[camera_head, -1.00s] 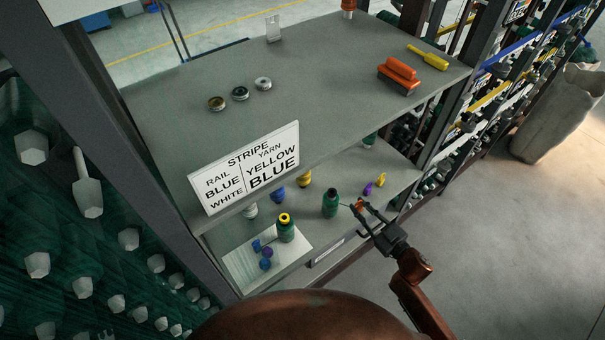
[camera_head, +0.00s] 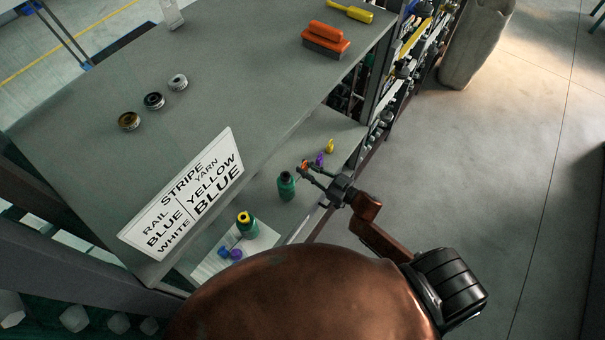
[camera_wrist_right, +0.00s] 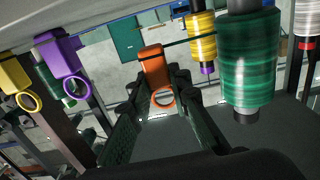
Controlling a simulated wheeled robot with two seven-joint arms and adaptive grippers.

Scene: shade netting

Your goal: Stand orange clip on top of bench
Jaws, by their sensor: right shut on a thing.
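My right gripper (camera_head: 312,172) is over the front of the lower shelf (camera_head: 322,128), below the bench top (camera_head: 95,75). In the right wrist view its two dark fingers (camera_wrist_right: 160,90) are shut on the orange clip (camera_wrist_right: 152,64), which has a ring at its near end. In the head view only a small orange bit of the clip (camera_head: 303,164) shows at the fingertips. A purple clip (camera_wrist_right: 62,52) and a yellow clip (camera_wrist_right: 14,72) are to the left in the wrist view, apart from the gripper. My left gripper is out of view.
A green yarn cone (camera_head: 287,186) stands close left of the gripper. Another with a yellow top (camera_head: 246,224) is further left. On the bench top are several small spools (camera_head: 153,100), an orange-handled brush (camera_head: 326,38), a yellow tool (camera_head: 351,12) and a sign (camera_head: 187,195). Much of the top is bare.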

